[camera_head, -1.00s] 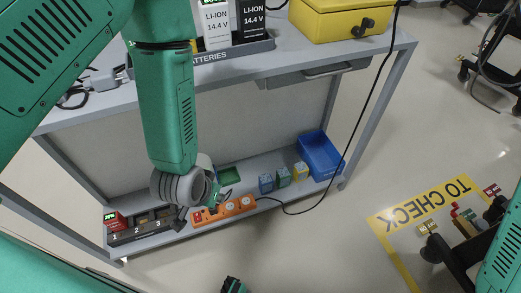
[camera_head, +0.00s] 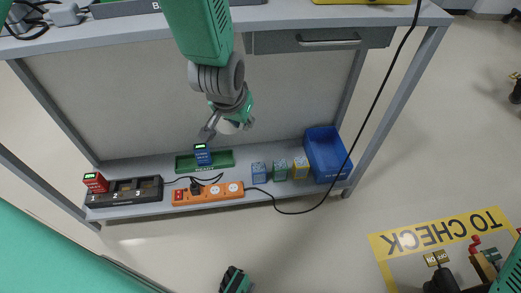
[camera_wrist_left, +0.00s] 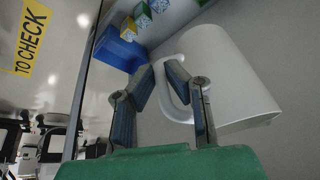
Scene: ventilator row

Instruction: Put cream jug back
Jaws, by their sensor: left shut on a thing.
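The white cream jug (camera_wrist_left: 232,85) lies sideways in the left wrist view, with its curved handle between the finger ends. My left gripper (camera_wrist_left: 168,85) is shut on that handle. In the head view, my left gripper (camera_head: 230,122) hangs in front of the grey back panel, above the lower shelf. Only a small pale part of the jug (camera_head: 228,127) shows there, mostly hidden behind the gripper.
On the lower shelf (camera_head: 150,207) stand a charger (camera_head: 125,192), an orange power strip (camera_head: 208,192), a green tray (camera_head: 220,160) with a blue battery (camera_head: 203,154), several small boxes (camera_head: 280,170) and a blue bin (camera_head: 325,153). A black cable (camera_head: 375,105) hangs across the right side.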

